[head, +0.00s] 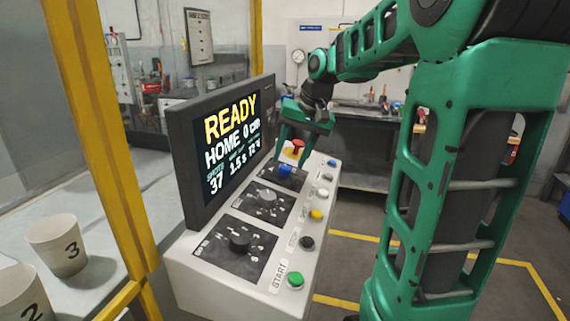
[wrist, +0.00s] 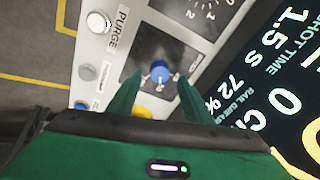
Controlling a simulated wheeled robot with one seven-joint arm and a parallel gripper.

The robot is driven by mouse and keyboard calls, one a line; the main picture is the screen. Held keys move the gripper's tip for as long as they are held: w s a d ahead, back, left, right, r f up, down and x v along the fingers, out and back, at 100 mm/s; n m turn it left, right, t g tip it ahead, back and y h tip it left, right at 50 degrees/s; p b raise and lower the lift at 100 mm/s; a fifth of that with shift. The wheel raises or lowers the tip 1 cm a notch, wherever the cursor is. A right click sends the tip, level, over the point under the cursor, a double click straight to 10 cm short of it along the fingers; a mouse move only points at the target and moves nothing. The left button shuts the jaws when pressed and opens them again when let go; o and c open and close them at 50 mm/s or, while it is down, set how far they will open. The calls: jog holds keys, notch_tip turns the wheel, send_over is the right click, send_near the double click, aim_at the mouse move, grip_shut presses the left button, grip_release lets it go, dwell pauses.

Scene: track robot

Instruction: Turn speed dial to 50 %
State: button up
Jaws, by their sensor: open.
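A blue dial (head: 285,169) sits on a dark plate at the far end of the sloped control panel. In the wrist view the blue dial (wrist: 160,70) has a pale pointer mark and scale numbers, too small to read surely. My gripper (head: 291,160) is open over it, with one green finger on each side in the wrist view (wrist: 159,77). I cannot tell whether the fingers touch it. A grey dial (head: 267,196) and a black dial (head: 240,241) stand nearer along the panel. No label saying speed is readable.
A screen (head: 226,143) rises along the panel's left side, reading READY, HOME 0 cm. A red stop button (head: 298,146) stands close behind the blue dial. Several push buttons, including a yellow one (head: 316,214), line the right edge. A numbered cup (head: 57,246) stands at left.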

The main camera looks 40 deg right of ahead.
jog(key=a+v, duration=0.1)
jog(key=v, duration=0.7)
jog(key=shift+d, duration=0.45)
